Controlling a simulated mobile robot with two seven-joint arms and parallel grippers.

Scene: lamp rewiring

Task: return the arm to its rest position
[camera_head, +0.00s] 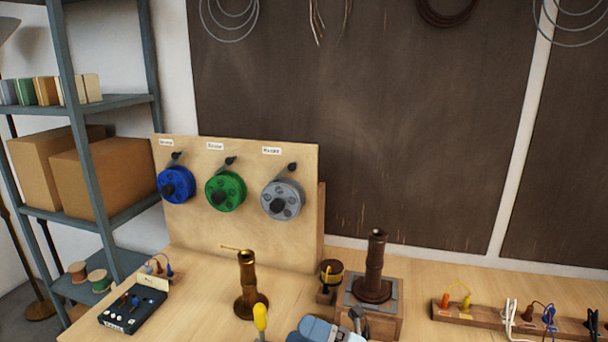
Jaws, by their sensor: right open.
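My right gripper (332,329) shows only in part at the bottom edge, as pale blue-grey and black pieces. It is open, and I see nothing held in it. Its fingertips are hard to make out. It is just in front of a wooden block (384,323) that carries a dark brown lamp stem (375,268), upright on a grey plate. A brass lamp stem (247,284) stands upright on the bench to the left of the gripper. My left gripper is not in view.
A board (240,155) holds blue (175,184), green (226,191) and grey (283,200) spools. A dark tester box (133,308) lies at left. A yellow handle (260,317) stands near the front. A wooden rack (480,317) with clips and leads is at right.

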